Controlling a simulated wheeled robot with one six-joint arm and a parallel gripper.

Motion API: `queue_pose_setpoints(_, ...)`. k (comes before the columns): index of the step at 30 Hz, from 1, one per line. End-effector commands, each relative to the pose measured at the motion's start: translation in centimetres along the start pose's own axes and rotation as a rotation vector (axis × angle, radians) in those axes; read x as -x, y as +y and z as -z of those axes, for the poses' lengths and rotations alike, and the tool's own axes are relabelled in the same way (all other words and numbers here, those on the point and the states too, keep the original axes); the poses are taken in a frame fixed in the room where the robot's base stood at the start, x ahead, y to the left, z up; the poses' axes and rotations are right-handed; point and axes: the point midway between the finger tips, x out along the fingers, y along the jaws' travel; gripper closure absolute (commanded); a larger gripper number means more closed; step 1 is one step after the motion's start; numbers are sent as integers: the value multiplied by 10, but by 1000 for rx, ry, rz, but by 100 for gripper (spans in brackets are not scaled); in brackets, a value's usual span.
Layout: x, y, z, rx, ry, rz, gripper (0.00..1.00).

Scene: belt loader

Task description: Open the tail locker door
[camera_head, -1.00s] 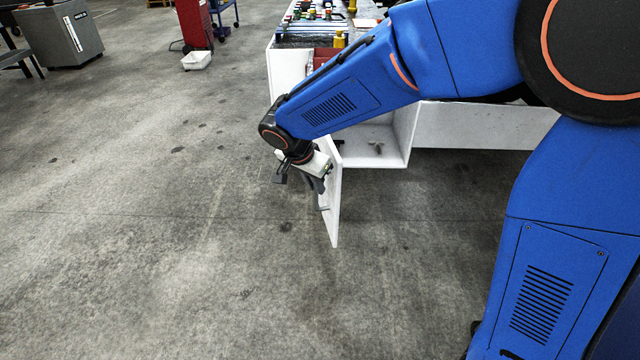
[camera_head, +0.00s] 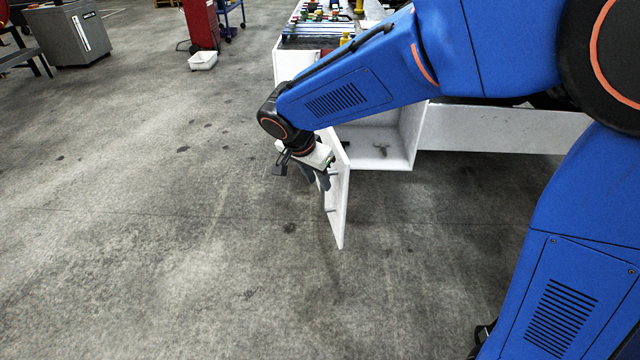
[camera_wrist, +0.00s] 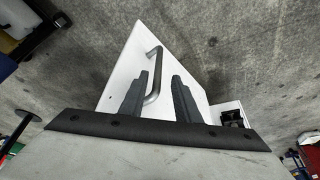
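The white tail locker door (camera_head: 341,205) stands swung out from the open locker (camera_head: 385,160), whose inside shows with a small dark item (camera_head: 381,147) on its floor. My gripper (camera_head: 322,180) is at the door's outer face, by its handle. In the wrist view the grey bar handle (camera_wrist: 155,75) stands on the white door (camera_wrist: 125,60). The two dark fingers (camera_wrist: 158,98) are spread apart, with the handle close to the left finger. I cannot tell whether that finger touches the handle.
The loader's top (camera_head: 320,30) carries several small coloured parts. A red cabinet (camera_head: 202,25), a white bin (camera_head: 203,60) and a grey cabinet (camera_head: 68,38) stand far at the back left. The concrete floor left of the door is clear.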

Motion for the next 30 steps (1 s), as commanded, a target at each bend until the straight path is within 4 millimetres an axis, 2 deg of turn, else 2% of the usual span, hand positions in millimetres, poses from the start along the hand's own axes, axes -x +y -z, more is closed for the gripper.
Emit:
queue_pose_setpoints(1, 12, -1, 1, -1, 2, 5, 70)
queue_pose_setpoints(12, 86, -1, 1, 0, 1, 5, 70)
queue_pose_setpoints(18, 118, -1, 1, 0, 1, 3, 70)
queue_pose_setpoints(24, 136, -1, 1, 0, 1, 3, 70)
queue_pose_setpoints(30, 139, -1, 1, 0, 1, 2, 70)
